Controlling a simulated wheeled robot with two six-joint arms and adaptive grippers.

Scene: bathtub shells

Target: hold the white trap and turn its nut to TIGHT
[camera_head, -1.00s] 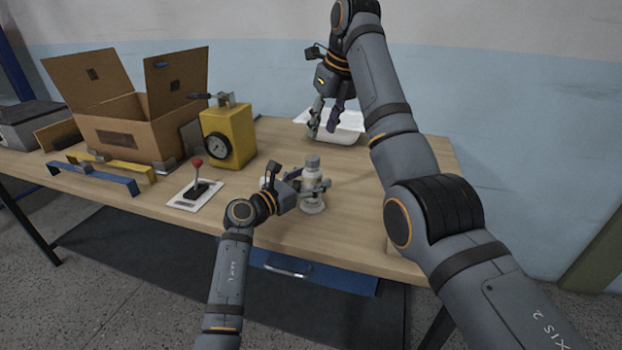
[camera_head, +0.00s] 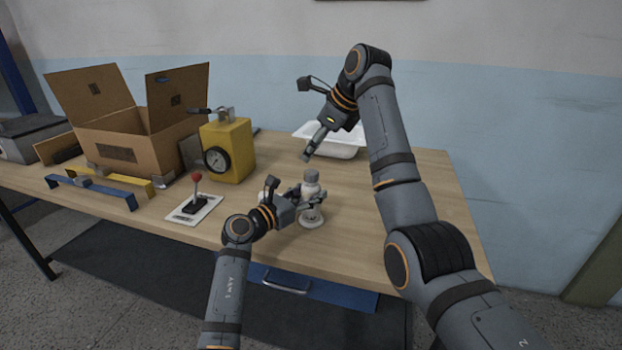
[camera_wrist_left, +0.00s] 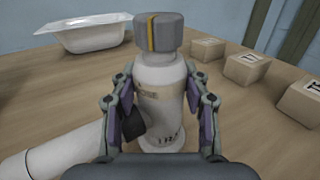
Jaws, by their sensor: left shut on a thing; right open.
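The white trap (camera_head: 311,214) stands upright on the table near its front edge. In the left wrist view the trap's white body (camera_wrist_left: 160,90) fills the middle, with a grey nut (camera_wrist_left: 160,32) on top that carries a yellow stripe. A white pipe (camera_wrist_left: 50,150) runs off to the lower left there. My left gripper (camera_head: 312,201) is shut on the trap's body below the nut, one finger on each side. My right gripper (camera_head: 306,156) is above the table, behind the trap and in front of the white tub, apart from both. Its fingers look edge-on in the head view.
A white tub (camera_head: 345,150) stands at the back; it also shows in the left wrist view (camera_wrist_left: 90,35). A yellow box with a dial (camera_head: 235,150), a red-knobbed lever (camera_head: 197,180) and an open cardboard box (camera_head: 125,145) stand left. Several small labelled blocks (camera_wrist_left: 255,72) lie beyond the trap.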

